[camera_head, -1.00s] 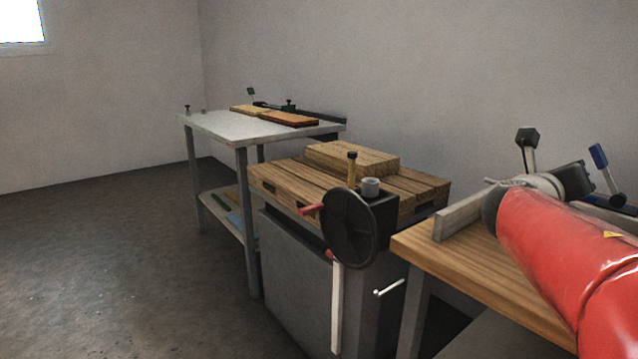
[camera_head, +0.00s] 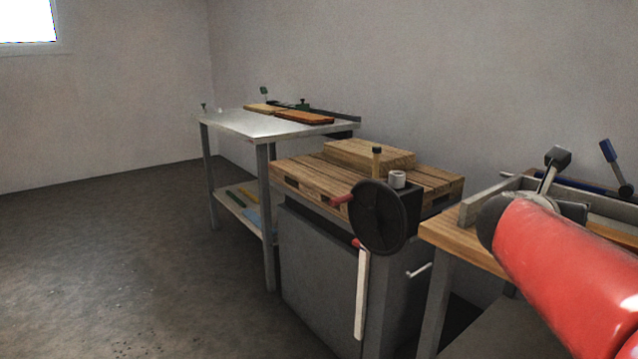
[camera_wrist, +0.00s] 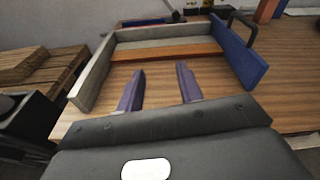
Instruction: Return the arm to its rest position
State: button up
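My gripper (camera_wrist: 160,78) shows in the wrist view with its two dark fingers well apart and nothing between them. It hangs over the wooden bench (camera_wrist: 222,98), at the near, open side of a three-sided frame. The frame has a grey left wall (camera_wrist: 92,78), a grey back wall and a blue right wall (camera_wrist: 238,58). In the head view my red arm reaches in from the lower right over the bench (camera_head: 465,245). My gripper's fingers are hidden there.
Left of the bench stands a slatted wooden worktable (camera_head: 300,178) with a black handwheel (camera_head: 378,218) and a wooden slab (camera_head: 368,153) on top. Further left is a grey table (camera_head: 245,124) with boards (camera_head: 305,116). The floor (camera_head: 110,250) at left is clear.

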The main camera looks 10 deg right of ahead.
jog(key=s+a+f+m+y, duration=0.4)
jog(key=a+f+m, duration=0.3)
jog(key=a+m, duration=0.1)
jog(key=s+a+f+m+g+y, duration=0.1)
jog(key=s+a+f+m+y, duration=0.4)
jog(key=a+f+m, duration=0.2)
jog(key=s+a+f+m+g+y, duration=0.1)
jog(key=s+a+f+m+y, duration=0.3)
jog(key=a+f+m, duration=0.3)
jog(key=s+a+m, duration=0.1)
jog(key=a+m, duration=0.2)
jog(key=a, duration=0.3)
jog(key=shift+a+f+m+y, duration=0.2)
jog(key=shift+a+m+y, duration=0.1)
jog(key=shift+y, duration=0.1)
jog(key=shift+s+d, duration=0.1)
